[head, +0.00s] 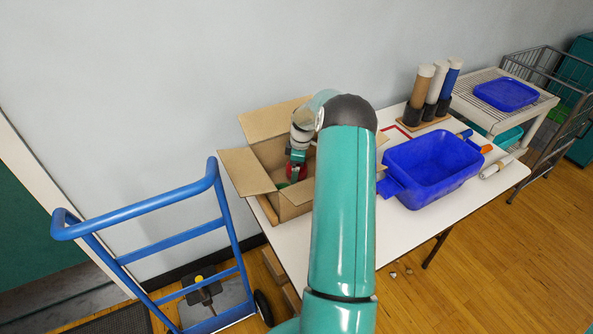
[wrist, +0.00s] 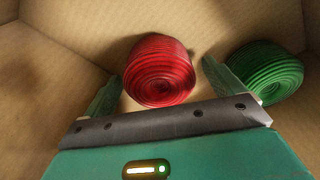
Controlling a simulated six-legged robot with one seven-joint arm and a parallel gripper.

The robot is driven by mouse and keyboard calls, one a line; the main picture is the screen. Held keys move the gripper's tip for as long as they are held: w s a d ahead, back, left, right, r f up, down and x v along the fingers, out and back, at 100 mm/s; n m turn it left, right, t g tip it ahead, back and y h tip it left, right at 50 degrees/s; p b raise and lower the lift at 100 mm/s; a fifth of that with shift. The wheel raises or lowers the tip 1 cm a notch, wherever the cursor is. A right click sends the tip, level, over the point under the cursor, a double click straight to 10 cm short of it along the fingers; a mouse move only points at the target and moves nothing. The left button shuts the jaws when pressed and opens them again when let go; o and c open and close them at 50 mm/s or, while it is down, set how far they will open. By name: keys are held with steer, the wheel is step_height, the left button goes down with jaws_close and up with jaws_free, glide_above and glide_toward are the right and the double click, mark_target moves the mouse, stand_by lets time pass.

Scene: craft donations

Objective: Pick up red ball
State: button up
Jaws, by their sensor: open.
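The red ball (wrist: 158,72) looks like a ball of wound yarn and lies inside an open cardboard box (head: 240,165). In the wrist view my gripper (wrist: 155,85) is open, with one green finger on each side of the red ball. The right finger is close to the ball; I cannot tell whether it touches. In the head view a small part of the red ball (head: 298,170) shows below my gripper inside the box, and my arm hides the box's right side.
A green ball (wrist: 263,72) lies right of the red one, beyond the right finger. Cardboard walls surround both. On the white table (head: 400,230) stand a blue bin (head: 432,168) and several upright rolls (head: 437,85). A blue hand cart (head: 140,210) stands left.

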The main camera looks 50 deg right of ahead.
steer(key=shift+f, duration=0.4)
steer(key=c, duration=1.1)
steer(key=shift+o, duration=0.2)
